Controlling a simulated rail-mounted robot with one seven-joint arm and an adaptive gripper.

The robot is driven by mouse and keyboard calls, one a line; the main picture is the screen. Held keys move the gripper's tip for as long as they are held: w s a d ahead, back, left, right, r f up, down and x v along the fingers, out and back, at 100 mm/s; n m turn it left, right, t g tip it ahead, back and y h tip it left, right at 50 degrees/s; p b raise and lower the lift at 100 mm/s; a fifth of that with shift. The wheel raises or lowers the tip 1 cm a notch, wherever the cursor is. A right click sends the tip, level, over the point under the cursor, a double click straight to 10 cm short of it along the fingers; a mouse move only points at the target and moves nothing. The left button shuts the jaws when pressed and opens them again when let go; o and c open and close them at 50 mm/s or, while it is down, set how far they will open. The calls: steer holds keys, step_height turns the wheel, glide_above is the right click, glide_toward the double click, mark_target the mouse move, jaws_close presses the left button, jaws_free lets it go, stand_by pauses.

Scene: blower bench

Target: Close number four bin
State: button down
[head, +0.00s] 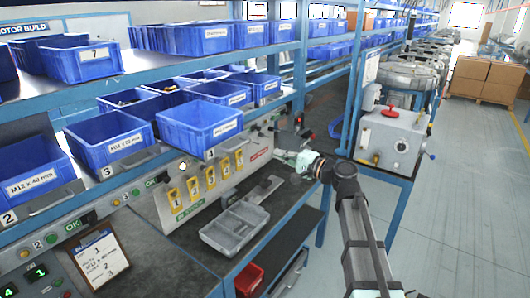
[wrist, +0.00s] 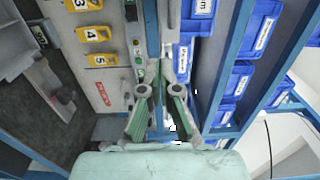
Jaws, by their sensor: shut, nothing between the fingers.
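The number four bin (head: 200,126) is a blue open bin in the middle of the head view. It sits above the shelf label 4 and juts forward past the shelf's front edge, farther out than the bin over label 3. My gripper (head: 283,153) is to the right of this bin and lower, apart from it, in front of the panel's right end. In the wrist view my gripper (wrist: 161,92) is shut and empty. Blue bins show there beyond the fingers, but I cannot tell which is number four.
The number three bin (head: 109,137) and an M12 x 40 bin (head: 33,180) stand to the left. Yellow number tags (head: 210,177) hang on the panel below. A grey tray (head: 235,228) and a clipboard (head: 100,259) lie on the bench. The aisle floor (head: 465,190) at right is clear.

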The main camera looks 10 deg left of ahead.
steer(key=p+x, duration=0.4)
steer(key=x, duration=0.9)
